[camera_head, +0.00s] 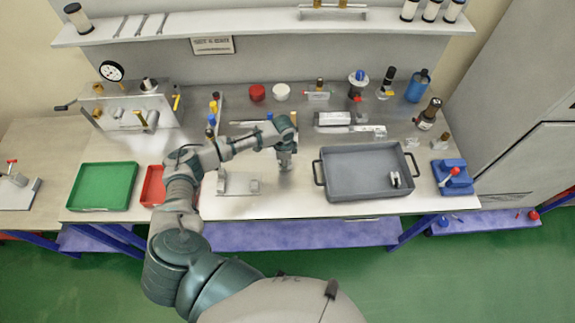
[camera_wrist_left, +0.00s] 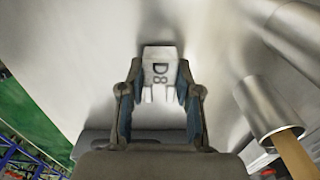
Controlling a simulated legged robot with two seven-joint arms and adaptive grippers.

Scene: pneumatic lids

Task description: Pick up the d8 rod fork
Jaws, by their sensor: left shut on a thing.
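The d8 rod fork (camera_wrist_left: 160,73) is a small pale metal block marked "D8", with prongs toward my gripper, in the left wrist view. My left gripper (camera_wrist_left: 158,93) is shut on it, with one finger on each side. In the head view the left gripper (camera_head: 285,163) points down over the middle of the bench, left of the grey tray. The fork is mostly hidden there, and I cannot tell whether it touches the bench. My right gripper is not in view.
A grey tray (camera_head: 340,191) with a small metal part (camera_head: 395,180) stands to the right. A metal bracket (camera_head: 239,186) lies left of the gripper. Green (camera_head: 103,207) and red (camera_head: 152,197) trays are farther left. A metal cylinder (camera_wrist_left: 268,107) is close by in the wrist view.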

